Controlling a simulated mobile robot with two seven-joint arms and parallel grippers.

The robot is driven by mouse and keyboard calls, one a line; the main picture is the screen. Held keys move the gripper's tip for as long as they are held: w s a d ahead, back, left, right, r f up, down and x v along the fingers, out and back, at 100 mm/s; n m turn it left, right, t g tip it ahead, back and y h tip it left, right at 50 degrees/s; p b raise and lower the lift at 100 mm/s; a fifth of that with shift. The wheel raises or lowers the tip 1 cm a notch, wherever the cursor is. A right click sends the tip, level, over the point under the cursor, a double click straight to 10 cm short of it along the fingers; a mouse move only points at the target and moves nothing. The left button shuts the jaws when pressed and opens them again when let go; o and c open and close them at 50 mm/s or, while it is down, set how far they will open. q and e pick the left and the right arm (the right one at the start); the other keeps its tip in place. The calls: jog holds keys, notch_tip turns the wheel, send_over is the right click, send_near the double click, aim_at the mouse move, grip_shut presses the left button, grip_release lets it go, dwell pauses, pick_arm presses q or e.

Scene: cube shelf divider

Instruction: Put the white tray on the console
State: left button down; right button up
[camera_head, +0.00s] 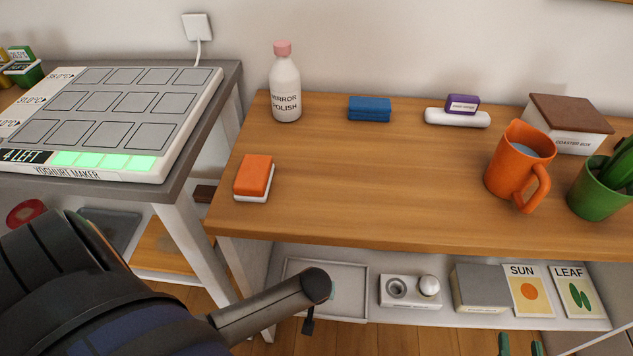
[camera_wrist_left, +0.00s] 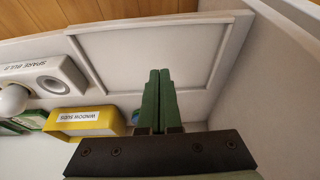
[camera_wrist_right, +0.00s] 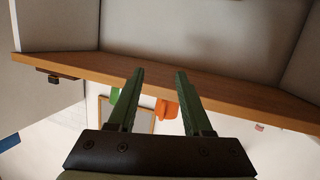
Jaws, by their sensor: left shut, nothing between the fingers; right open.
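The white tray (camera_head: 357,312) is a shallow rimmed rectangle, lying on the lower shelf of the console (camera_head: 400,215), near its left end. My dark left arm covers part of its front left in the head view. In the left wrist view my left gripper (camera_wrist_left: 159,75) is shut and empty, its green fingers overlapping the tray (camera_wrist_left: 205,48). I cannot tell if they touch. The left fingers are not clear in the head view. My right gripper (camera_head: 521,346) is open and empty in front of the shelf. It also shows in the right wrist view (camera_wrist_right: 159,75).
A bulb holder (camera_head: 397,291) stands right of the tray.

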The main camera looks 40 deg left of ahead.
pick_arm(q)
jog(key=b, duration=0.2)
send_over(317, 308)
jog(key=w+a, duration=0.1)
jog(key=w, duration=0.1)
notch_tip(317, 308, down, 4)
jog(key=shift+a+f, duration=0.1)
jog(key=shift+f, duration=0.1)
jog(key=shift+b+x, duration=0.75)
jog(key=shift+x, duration=0.35)
jog(key=shift+s+d, duration=0.3)
jog(key=shift+s, duration=0.3)
jog(key=shift+s+d, duration=0.3)
jog(key=shift+s, duration=0.25)
jog(key=shift+s+d, duration=0.45)
jog(key=shift+s, duration=0.2)
pick_arm(e)
jog(key=s+r+n+t+y, duration=0.2)
jog(key=r+n+t+y, duration=0.1)
jog(key=r, duration=0.7)
jog(key=s+a+r+n+t+y, duration=0.1)
jog(key=r+n+t+y, duration=0.2)
jog(key=r, duration=0.8)
jog(key=shift+s+a+r+t+y, duration=0.2)
jog(key=shift+s+a+t+y, duration=0.15)
jog(key=shift+t+y, duration=0.55)
